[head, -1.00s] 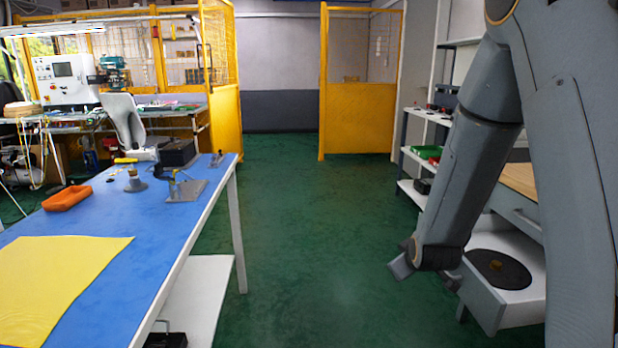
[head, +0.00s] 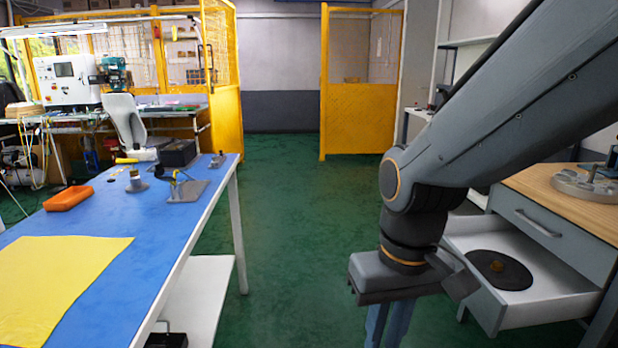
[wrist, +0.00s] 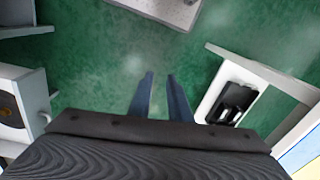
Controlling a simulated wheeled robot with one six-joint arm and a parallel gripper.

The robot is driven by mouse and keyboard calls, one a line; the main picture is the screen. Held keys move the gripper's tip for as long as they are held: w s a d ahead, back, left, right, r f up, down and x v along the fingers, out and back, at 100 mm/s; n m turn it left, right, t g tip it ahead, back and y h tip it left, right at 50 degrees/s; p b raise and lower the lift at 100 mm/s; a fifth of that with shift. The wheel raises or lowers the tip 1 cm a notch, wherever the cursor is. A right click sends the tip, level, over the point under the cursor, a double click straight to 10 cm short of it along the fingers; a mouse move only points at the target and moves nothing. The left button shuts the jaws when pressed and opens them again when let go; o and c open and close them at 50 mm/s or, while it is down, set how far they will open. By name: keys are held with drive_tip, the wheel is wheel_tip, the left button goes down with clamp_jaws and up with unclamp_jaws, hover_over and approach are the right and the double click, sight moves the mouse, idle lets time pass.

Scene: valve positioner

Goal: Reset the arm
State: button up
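My gripper (head: 388,328) hangs below my folded forearm in the head view and points down over the green floor. It is between the blue table and the open drawer. Its lower end runs out of the bottom of the head view. In the wrist view my gripper (wrist: 160,76) shows two bluish fingers apart, with only floor between them. It is empty and touches nothing that I can see.
The blue-topped table (head: 165,225) is at left, with a yellow sheet (head: 55,285) and orange tray (head: 68,198). At right, an open white drawer (head: 545,308) holds a dark disc (head: 500,270). The green aisle floor (head: 290,220) is clear.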

drive_tip(key=s+d+r+m+p, duration=0.1)
drive_tip(key=d+r+m+p, duration=0.1)
drive_tip(key=d+r+p, duration=0.6)
drive_tip(key=p, duration=0.7)
drive_tip(key=shift+d+m+h, duration=0.15)
drive_tip(key=shift+m+h, duration=0.25)
drive_tip(key=shift+d, duration=0.1)
